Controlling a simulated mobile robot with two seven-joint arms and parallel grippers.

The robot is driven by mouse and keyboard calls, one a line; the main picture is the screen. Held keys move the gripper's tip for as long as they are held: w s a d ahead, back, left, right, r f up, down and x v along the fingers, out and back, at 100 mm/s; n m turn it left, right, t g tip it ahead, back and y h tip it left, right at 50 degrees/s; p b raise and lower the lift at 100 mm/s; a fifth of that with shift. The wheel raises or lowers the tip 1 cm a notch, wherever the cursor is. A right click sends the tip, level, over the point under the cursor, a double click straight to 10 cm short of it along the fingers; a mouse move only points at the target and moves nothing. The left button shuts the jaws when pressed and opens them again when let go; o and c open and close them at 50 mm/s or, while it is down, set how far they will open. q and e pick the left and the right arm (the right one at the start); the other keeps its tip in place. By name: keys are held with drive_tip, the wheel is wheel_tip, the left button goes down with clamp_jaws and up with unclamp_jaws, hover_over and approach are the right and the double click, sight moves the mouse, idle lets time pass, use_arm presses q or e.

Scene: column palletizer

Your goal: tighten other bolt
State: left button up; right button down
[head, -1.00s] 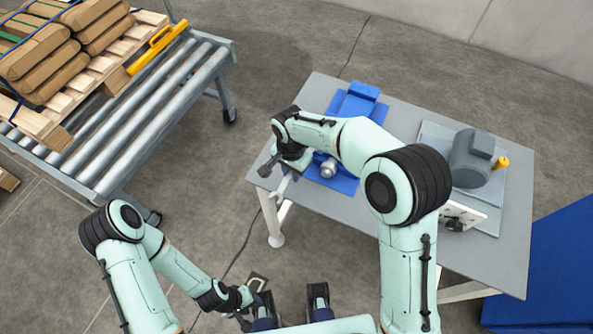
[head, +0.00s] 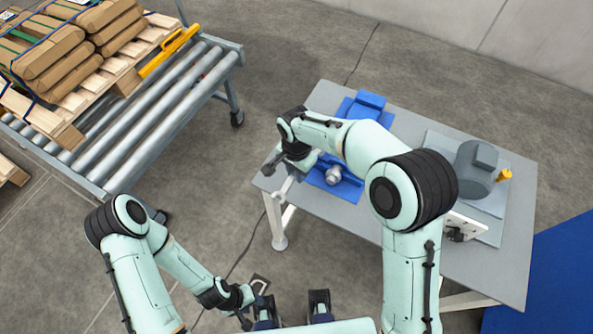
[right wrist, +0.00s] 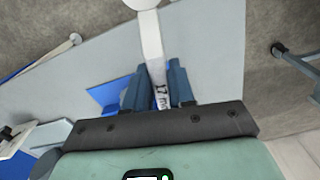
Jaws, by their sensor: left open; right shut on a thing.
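My right gripper (right wrist: 152,95) is shut on a pale grey bar-like tool (right wrist: 152,45), which extends away from the fingers to a rounded end at the top of the right wrist view. In the head view my right arm reaches over the table's left end, beside a blue fixture (head: 349,190) with a round silver metal part (head: 333,177). The arm hides part of this fixture. I cannot make out single bolts or whether the tool touches one. My left gripper (head: 256,303) is open and low near my base, away from the table.
The grey table (head: 400,215) also carries a grey motor-like unit (head: 474,172) with a yellow part, on a plate at its right. A roller conveyor (head: 160,120) with a pallet of brown sacks (head: 75,50) stands at the left. Open floor lies between conveyor and table.

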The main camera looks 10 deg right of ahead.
use_arm(q)
drive_tip(key=shift+w+r, duration=0.15)
drive_tip(key=shift+r, duration=0.15)
use_arm(e)
drive_tip(key=shift+r, duration=0.4)
drive_tip(key=shift+r+p, duration=1.65)
drive_tip(key=shift+r, duration=0.9)
use_arm(q)
drive_tip(key=r, duration=0.1)
drive_tip(key=w+r, duration=0.1)
drive_tip(key=r, duration=0.1)
drive_tip(key=shift+w+r, duration=0.2)
drive_tip(key=shift+w, duration=0.15)
drive_tip(key=shift+s, duration=0.1)
use_arm(e)
drive_tip(key=shift+f, duration=0.1)
